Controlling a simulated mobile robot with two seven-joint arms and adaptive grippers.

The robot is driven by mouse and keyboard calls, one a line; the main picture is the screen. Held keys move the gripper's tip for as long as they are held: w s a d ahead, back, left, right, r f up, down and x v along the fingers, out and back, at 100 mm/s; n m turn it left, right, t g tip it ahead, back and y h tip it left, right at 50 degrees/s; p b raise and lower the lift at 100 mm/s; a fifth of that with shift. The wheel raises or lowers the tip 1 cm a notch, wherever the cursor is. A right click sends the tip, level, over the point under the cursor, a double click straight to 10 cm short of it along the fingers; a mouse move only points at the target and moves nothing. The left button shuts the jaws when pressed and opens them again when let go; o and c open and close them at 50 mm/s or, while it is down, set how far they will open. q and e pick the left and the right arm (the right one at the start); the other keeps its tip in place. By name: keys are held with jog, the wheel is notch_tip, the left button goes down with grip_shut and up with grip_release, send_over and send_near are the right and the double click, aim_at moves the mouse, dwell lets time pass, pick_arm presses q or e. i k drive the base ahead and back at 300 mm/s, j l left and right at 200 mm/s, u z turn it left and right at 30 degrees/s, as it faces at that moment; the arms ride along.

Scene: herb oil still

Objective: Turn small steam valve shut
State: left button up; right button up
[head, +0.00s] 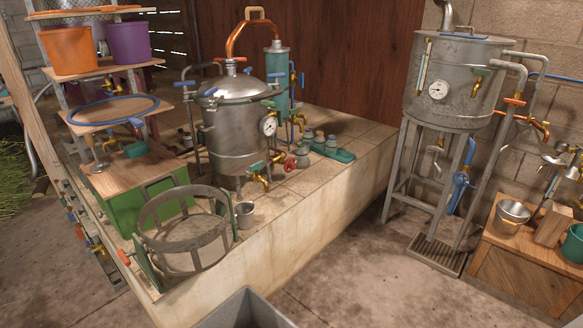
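Several valves show, and I cannot tell for sure which is the small steam valve. A red handwheel (290,163) sits low on the right side of the steel still pot (233,135). Next to it is a brass valve with a green handle (257,167). A valve with an orange-red handle (514,101) is on the pipe at the right of the tall steel tank (455,85). A blue valve (460,181) hangs on the blue pipe below that tank. Whether any valve is open or shut is too small to tell. Neither of my grippers is in view.
The still stands on a raised tiled platform (330,225) with a round metal frame (183,238) and a small metal cup (245,214) near its front. A wooden crate (525,265) stands at right. A grey bin (243,312) is at the bottom. Floor (355,275) between platform and tank is clear.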

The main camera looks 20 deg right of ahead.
aim_at(293, 165)
jog(key=i+l+u, duration=0.15)
jog(key=l, duration=0.3)
jog(key=i+l+u, duration=0.1)
jog(key=i+l, duration=0.2)
jog(key=l, duration=0.2)
jog(key=i+l+u, duration=0.15)
jog(key=l, duration=0.35)
jog(key=i+l+u, duration=0.15)
jog(key=l, duration=0.35)
jog(key=i+l+u, duration=0.1)
jog(key=l, duration=0.45)
jog(key=i+l+u, duration=0.15)
jog(key=l, duration=0.4)
jog(key=i+l+u, duration=0.15)
jog(key=l, duration=0.4)
